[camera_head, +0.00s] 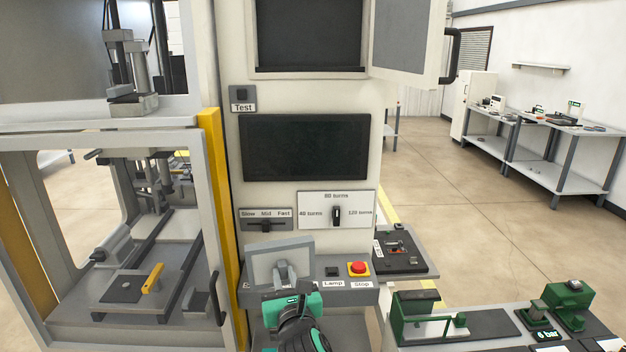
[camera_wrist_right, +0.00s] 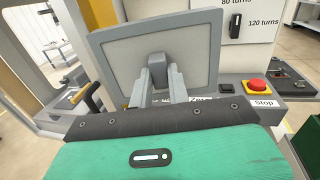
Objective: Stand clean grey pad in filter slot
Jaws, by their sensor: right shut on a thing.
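A flat, square pad (camera_head: 265,258) with a grey rim and a paler, clean-looking face stands upright in front of the machine's control panel. It fills the middle of the right wrist view (camera_wrist_right: 120,50). My right gripper (camera_head: 284,270) is shut on the grey block at the middle of the pad's near side; the fingers also show in the right wrist view (camera_wrist_right: 162,82). The pad's far side and lower edge are partly hidden. I cannot tell which opening is the filter slot. My left gripper is not in view.
A dark recess (camera_head: 309,32) with an open door (camera_head: 405,38) is above. A red stop button (camera_head: 358,268) and lamp switch sit right of the pad. A turns selector (camera_head: 336,214) is behind. A glazed, framed enclosure (camera_head: 110,138) stands left; a green-fixture bench (camera_head: 480,330) stands right.

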